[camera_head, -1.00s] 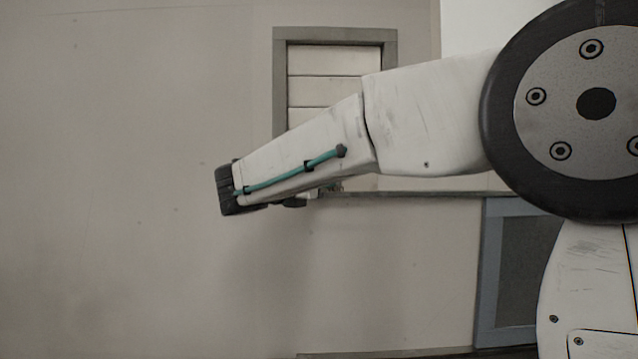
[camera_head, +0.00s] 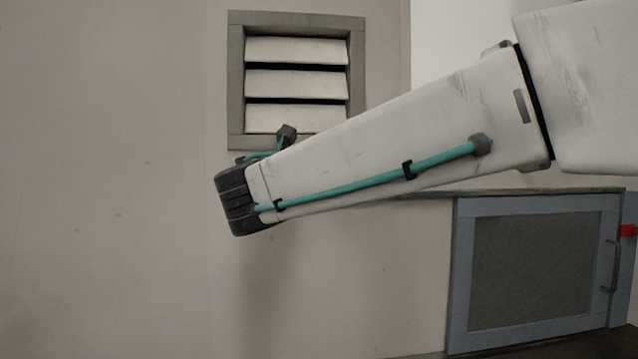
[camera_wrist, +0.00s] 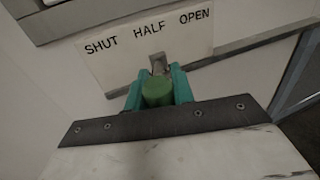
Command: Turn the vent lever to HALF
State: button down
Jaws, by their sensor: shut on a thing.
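The vent lever has a green knob (camera_wrist: 157,93) on a grey metal piece (camera_wrist: 158,62) in the wrist view. My gripper (camera_wrist: 158,86) has its teal fingers shut on the knob, one on each side. A white label plate (camera_wrist: 118,62) reads SHUT, HALF, OPEN from left to right. The grey piece lies below HALF, a little to its right. The louvred vent (camera_head: 237,80) on the wall has dark gaps between its slats in the head view. The lever and my fingertips are hidden behind my arm there.
A grey rail (camera_wrist: 262,41) runs along the wall beside the label plate. A blue-grey framed door (camera_head: 462,270) with a dark panel stands at lower right in the head view, with a red part (camera_head: 628,230) at its edge. The wall on the left is bare.

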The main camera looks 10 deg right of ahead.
jog(key=shift+s+d, duration=0.15)
jog(key=shift+d, duration=0.7)
dwell(0.3)
jog(key=c, duration=1.2)
grip_release()
jog(key=shift+d, duration=0.2)
jog(key=v, duration=0.8)
jog(key=shift+a, duration=0.25)
